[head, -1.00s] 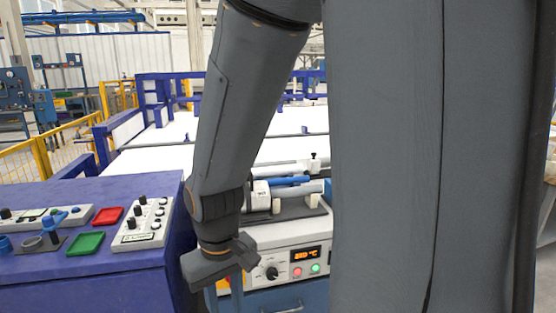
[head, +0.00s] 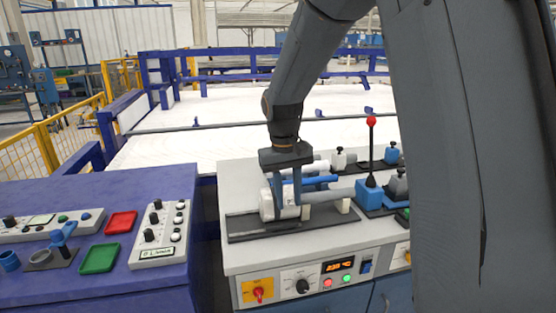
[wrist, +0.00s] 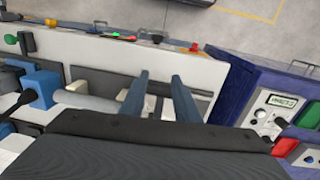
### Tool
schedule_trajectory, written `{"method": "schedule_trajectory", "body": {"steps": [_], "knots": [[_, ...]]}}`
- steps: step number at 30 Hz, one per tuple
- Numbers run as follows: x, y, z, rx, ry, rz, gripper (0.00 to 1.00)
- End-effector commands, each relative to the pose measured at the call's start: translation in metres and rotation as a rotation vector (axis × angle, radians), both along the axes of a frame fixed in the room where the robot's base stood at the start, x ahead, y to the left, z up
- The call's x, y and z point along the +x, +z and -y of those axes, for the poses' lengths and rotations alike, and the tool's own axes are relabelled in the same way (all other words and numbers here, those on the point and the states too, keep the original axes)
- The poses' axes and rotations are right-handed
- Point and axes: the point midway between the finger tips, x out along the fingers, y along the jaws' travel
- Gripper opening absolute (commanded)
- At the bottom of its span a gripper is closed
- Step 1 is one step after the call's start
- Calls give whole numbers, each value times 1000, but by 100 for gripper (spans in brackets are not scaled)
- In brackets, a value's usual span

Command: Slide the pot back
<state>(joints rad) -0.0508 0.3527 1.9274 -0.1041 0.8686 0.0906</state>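The likely pot is a short white cylinder (head: 266,206) on a dark rail plate (head: 250,228) on top of the white machine. My gripper (head: 287,200) points down over its right part, with two blue-grey fingers apart. In the wrist view the open fingers (wrist: 159,78) reach over the dark plate, with a pale piece between them. Whether the fingers touch the pot I cannot tell. Small cream posts (head: 344,205) stand on the plate to the right, and a blue bar (head: 320,180) lies behind. My gripper and wrist hide part of the pot.
A lever with a red knob (head: 371,122) stands right of the plate on a blue base. The machine's front has a display (head: 338,266) and knobs. A purple console (head: 60,280) with red and green trays is at left, across a gap.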

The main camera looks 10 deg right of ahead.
Motion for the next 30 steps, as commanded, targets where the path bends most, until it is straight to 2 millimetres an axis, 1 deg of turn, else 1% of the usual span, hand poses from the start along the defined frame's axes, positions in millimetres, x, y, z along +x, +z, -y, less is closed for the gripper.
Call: {"method": "schedule_trajectory", "body": {"steps": [1, 3, 6, 9, 12, 15, 19, 30], "knots": [[26, 17, -2, -14, 0, -1, 29], [57, 34, -4, -35, 0, -2, 29], [95, 54, -8, -64, -5, -1, 29], [122, 69, -11, -87, -13, 0, 29], [139, 79, -13, -104, -19, 1, 29], [149, 84, -15, -113, -22, 3, 29], [151, 78, -13, -118, -24, 0, 29], [151, 26, -3, -117, -24, 0, 29]]}}
